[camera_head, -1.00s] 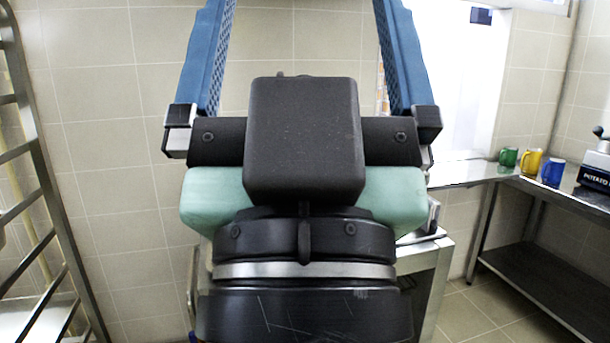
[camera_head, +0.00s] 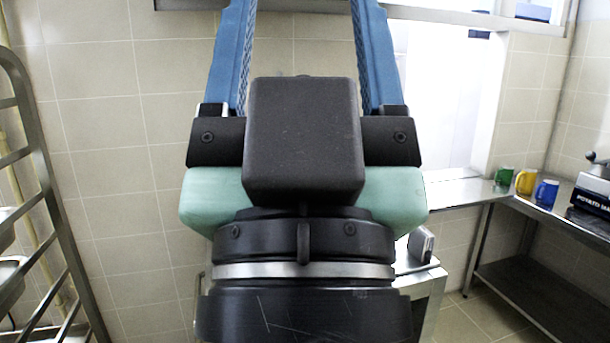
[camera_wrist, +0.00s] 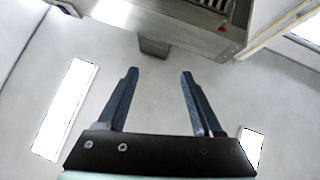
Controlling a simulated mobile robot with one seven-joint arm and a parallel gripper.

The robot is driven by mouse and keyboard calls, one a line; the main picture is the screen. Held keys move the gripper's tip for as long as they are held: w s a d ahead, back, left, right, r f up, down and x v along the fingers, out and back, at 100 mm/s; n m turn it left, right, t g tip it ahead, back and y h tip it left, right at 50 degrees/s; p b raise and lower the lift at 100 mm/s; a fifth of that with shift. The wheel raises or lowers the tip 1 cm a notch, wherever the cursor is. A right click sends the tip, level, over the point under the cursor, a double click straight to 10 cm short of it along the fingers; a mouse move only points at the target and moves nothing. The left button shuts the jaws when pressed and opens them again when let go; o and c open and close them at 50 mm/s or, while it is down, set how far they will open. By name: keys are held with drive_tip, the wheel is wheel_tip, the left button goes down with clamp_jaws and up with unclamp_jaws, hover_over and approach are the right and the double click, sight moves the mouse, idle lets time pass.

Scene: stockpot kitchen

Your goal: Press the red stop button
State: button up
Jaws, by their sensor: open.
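My gripper (camera_head: 305,30) points up and away in the head view, its two blue fingers apart with nothing between them; the fingertips run past the top edge. In the wrist view my gripper (camera_wrist: 159,72) is also open and empty. A small red spot (camera_wrist: 222,28) shows on the underside or edge of a metal unit at the top of the wrist view, beyond and right of the fingertips, not touched. It is too small to tell whether it is the red stop button. No red button shows in the head view.
A metal rack (camera_head: 50,190) stands at the left. A steel appliance (camera_head: 425,285) is partly hidden behind my arm. At the right, a steel table (camera_head: 500,195) holds green, yellow and blue mugs and a potato machine (camera_head: 592,190). A metal unit (camera_wrist: 185,20) hangs overhead.

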clamp_jaws()
idle(1.4)
